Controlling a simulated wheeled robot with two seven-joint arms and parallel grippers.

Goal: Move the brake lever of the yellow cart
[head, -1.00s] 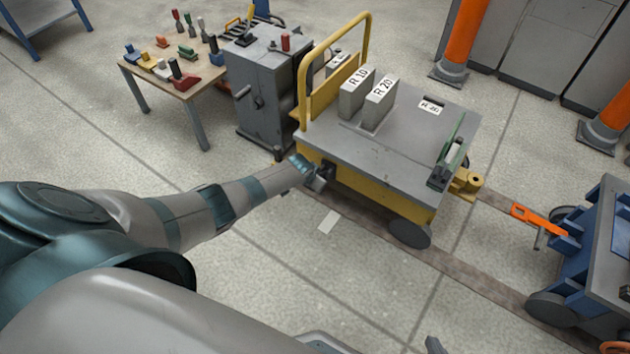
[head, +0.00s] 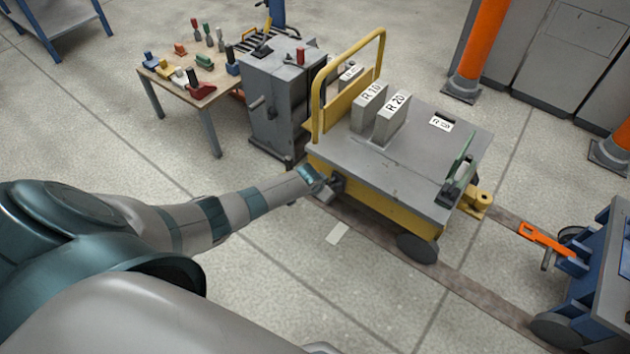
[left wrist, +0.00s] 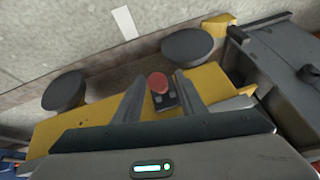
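The yellow cart (head: 375,195) has a grey deck and a yellow push handle; its yellow side and wheels also show in the left wrist view (left wrist: 95,120). The brake lever (left wrist: 157,83) has a round red knob and stands at the cart's side, above a small dark block. My left gripper (left wrist: 157,88) is open, with one finger on each side of the red knob. Gaps seem to show between knob and fingers; contact is hard to judge. In the head view my left gripper (head: 328,190) is at the cart's near side and hides the lever. My right gripper is not in view.
Grey blocks marked R 10 (head: 369,105) and R 20 (head: 391,118) stand on the deck. A grey cabinet (head: 277,115) and a small tool table (head: 203,98) are behind left. A blue cart with an orange bar (head: 545,238) is at right.

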